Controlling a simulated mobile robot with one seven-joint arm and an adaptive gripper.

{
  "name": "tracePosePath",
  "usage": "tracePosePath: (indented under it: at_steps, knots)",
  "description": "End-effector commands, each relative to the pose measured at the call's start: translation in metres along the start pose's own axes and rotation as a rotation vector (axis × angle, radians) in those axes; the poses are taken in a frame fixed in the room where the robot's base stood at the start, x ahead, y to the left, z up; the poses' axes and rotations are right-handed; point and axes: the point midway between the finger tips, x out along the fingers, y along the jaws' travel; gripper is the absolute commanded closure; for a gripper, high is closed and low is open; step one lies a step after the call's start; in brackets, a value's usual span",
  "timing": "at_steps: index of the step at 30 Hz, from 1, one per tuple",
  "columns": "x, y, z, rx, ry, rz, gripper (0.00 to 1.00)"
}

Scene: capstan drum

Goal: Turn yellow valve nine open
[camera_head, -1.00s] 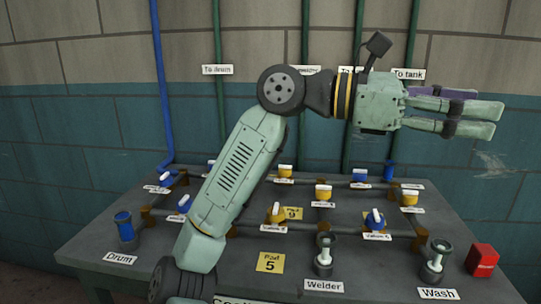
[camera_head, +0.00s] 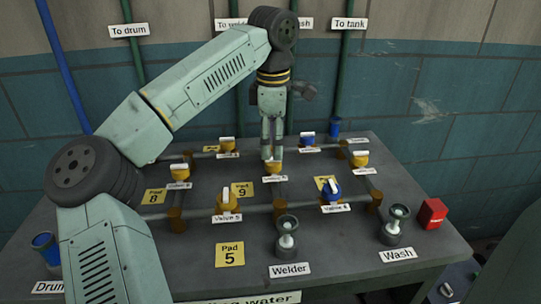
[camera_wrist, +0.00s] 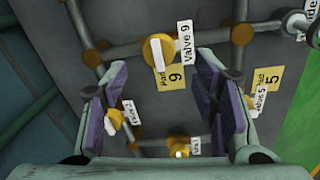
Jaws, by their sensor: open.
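Yellow valve nine (camera_wrist: 150,46) has a white handle and sits on a pipe beside its "Valve 9" label (camera_wrist: 185,45), top centre in the wrist view. Its handle appears to lie across the pipe. In the head view the yellow valve (camera_head: 276,170) just under my fingertips appears to be the same one; its label is too small to read. My gripper (camera_head: 271,155) points down above it, open and empty. The wrist view shows both fingers (camera_wrist: 160,110) spread apart, with valve nine beyond the gap. Contact is not visible.
A yellow Pad 9 card (camera_head: 241,190) lies left of the valve. Valve 5 (camera_head: 227,203) and a blue valve (camera_head: 331,192) stand nearer. Welder (camera_head: 286,235) and Wash (camera_head: 395,224) outlets are in front, a red box (camera_head: 432,213) at right. Pipes cross the table.

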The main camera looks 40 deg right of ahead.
Motion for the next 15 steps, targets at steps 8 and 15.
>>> tracePosePath:
  at_steps: [8, 15]
  knots:
    - [0.043, 0.000, 0.000, 0.000, -0.002, -0.002, 0.46]
    - [0.054, 0.000, 0.001, 0.000, -0.002, 0.000, 0.46]
